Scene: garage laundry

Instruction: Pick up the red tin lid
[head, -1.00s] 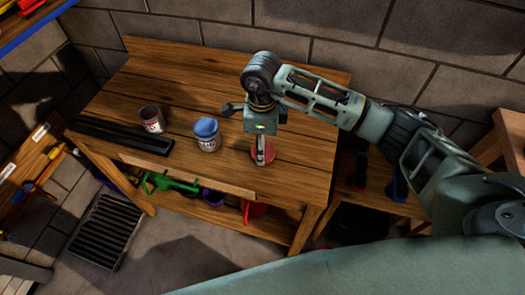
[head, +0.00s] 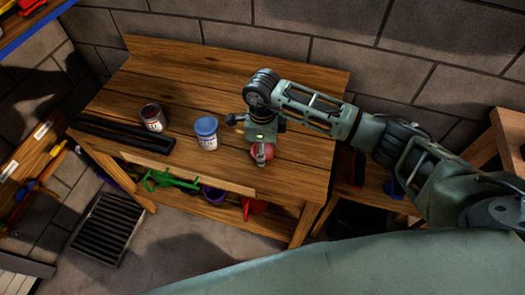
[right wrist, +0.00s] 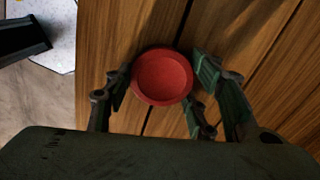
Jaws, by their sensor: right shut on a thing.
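The red tin lid (head: 271,149) is at the right front part of the wooden workbench (head: 190,85), partly hidden by my right gripper (head: 262,157). In the right wrist view the round red lid (right wrist: 162,77) sits between the two fingers of my right gripper (right wrist: 163,85), which is shut on it. Wood planks show behind the lid; I cannot tell whether it still touches the bench top. My left gripper is not in view.
A blue-topped tin (head: 207,134) stands left of my right gripper. An open tin with dark contents (head: 153,119) stands farther left, by a black rail (head: 125,135). A brick wall (head: 280,50) rises behind the bench. Several coloured items lie on the lower shelf.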

